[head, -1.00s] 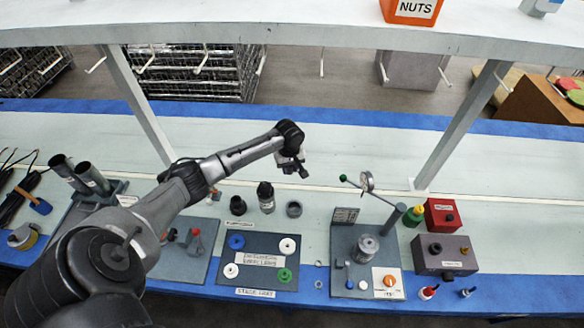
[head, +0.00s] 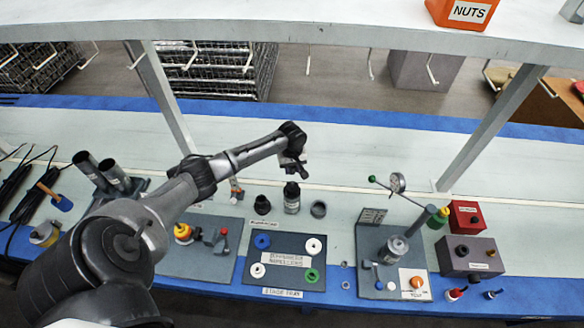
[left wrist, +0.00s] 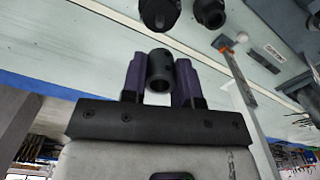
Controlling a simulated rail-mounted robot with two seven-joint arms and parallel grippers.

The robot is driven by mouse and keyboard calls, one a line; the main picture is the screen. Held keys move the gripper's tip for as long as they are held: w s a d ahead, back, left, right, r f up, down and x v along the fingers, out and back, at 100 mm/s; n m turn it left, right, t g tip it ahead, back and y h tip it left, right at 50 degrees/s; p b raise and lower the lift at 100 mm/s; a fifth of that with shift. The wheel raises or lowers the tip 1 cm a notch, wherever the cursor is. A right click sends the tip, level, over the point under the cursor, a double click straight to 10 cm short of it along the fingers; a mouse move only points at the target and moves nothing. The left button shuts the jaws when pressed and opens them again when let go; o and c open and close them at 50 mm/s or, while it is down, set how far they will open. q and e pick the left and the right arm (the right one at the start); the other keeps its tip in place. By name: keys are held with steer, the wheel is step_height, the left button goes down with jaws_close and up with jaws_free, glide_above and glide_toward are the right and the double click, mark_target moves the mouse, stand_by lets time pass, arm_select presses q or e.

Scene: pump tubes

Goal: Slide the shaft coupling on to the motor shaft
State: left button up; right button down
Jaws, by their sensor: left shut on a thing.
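My left gripper (head: 293,166) is above the bench, just behind the upright dark bottle-shaped part (head: 292,198) in the head view. In the left wrist view, its two purple fingers (left wrist: 161,68) are shut on a short dark grey hollow cylinder, the shaft coupling (left wrist: 159,74). The coupling's open bore faces the camera. In the head view the coupling is too small to tell from the fingers. I cannot tell for certain which part carries the motor shaft. My right gripper is not in view.
A black round part (head: 262,205) and a grey ring (head: 318,209) flank the bottle-shaped part. In front is a dark tray (head: 285,282) with coloured rings. To the right stand a press-like fixture (head: 370,250), a red box (head: 467,216) and a grey box (head: 470,262). A shelf spans above.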

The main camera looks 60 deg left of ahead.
arm_select(q)
step_height(320, 180, down, 3)
steer(key=shift+r, duration=0.2)
steer(key=shift+f+b, duration=0.95)
steer(key=shift+f, duration=0.65)
steer(key=shift+p, duration=0.3)
stand_by(0.6)
steer(key=shift+p, duration=0.5)
steer(key=shift+p, duration=0.4)
stand_by(0.4)
